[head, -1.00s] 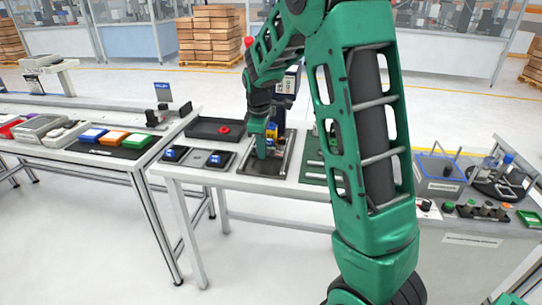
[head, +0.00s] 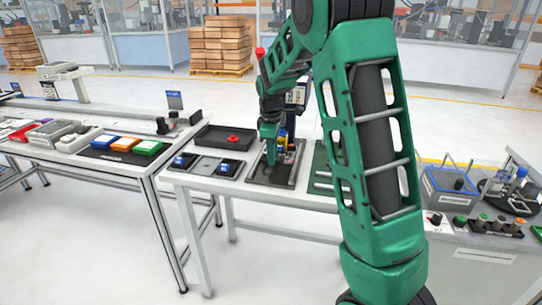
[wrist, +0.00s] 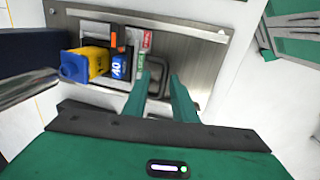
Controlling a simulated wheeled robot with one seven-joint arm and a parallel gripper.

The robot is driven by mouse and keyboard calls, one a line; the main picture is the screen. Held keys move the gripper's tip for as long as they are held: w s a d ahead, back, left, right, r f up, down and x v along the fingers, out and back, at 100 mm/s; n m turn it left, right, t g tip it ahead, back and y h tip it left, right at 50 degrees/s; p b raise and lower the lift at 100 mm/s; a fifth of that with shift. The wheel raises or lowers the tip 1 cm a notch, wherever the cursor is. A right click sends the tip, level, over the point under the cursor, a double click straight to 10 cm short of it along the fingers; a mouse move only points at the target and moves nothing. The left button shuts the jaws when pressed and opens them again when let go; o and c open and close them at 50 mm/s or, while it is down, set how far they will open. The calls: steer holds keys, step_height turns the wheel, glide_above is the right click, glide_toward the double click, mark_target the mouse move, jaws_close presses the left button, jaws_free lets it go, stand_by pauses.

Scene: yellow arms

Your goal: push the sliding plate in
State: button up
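A bare metal plate (wrist: 185,40) with a rim fills the upper middle of the wrist view; I cannot tell which part of it slides. The same station shows in the head view (head: 268,178) on the white table. A yellow cylinder with a blue end (wrist: 85,63), a blue block marked 40 (wrist: 121,66) and a dark rounded frame (wrist: 188,78) are on or over the plate. My gripper (wrist: 163,76) points down at the plate, with a gap between its green fingertips. It also shows in the head view (head: 270,160). Contact with the plate is unclear.
A dark tray with a red piece (head: 225,138) and two small dark panels with blue parts (head: 206,166) lie left of the station. A green board (head: 322,175) lies to the right, partly behind my arm. A grey box with a handle (head: 450,185) stands further right.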

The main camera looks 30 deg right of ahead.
steer(key=shift+r, duration=0.1)
step_height(320, 180, up, 10)
steer(key=s+a, duration=0.1)
steer(key=shift+s+r, duration=0.15)
steer(key=shift+r, duration=0.05)
steer(key=shift+a, duration=0.1)
stand_by(0.5)
steer(key=s+f+m, duration=0.3)
steer(key=s+m, duration=0.5)
steer(key=s, duration=1.1)
steer(key=s+f+m+g+y, duration=0.1)
steer(key=s+f+m, duration=0.2)
steer(key=s+m, duration=0.5)
steer(key=s, duration=1.2)
steer(key=shift+d+f+g+y, duration=0.2)
steer(key=shift+d+g+y, duration=0.1)
steer(key=shift+d, duration=0.05)
steer(key=shift+s, duration=0.1)
